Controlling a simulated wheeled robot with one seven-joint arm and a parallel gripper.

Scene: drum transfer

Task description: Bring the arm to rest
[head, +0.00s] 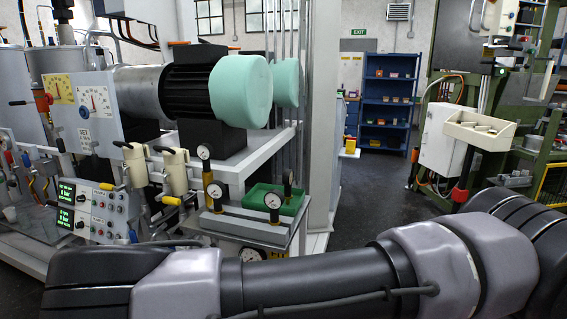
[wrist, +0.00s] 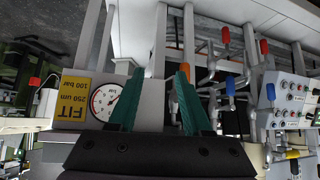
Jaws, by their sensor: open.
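My arm (head: 330,280) lies stretched across the bottom of the head view, in front of the machinery. My gripper is outside the head view. In the wrist view my gripper (wrist: 160,72) shows as two dark green fingers set apart. The space between them is empty, with grey and white frame parts behind. The left finger partly overlaps a white dial gauge (wrist: 106,101) beside a yellow label (wrist: 72,104).
A bench plate (head: 240,228) with several gauges and a green tray (head: 275,198) stands behind my arm. A control box (head: 92,212) is at left. A green machine frame (head: 490,110) stands at right. Open floor (head: 375,190) lies between, with a blue shelf (head: 390,100) behind.

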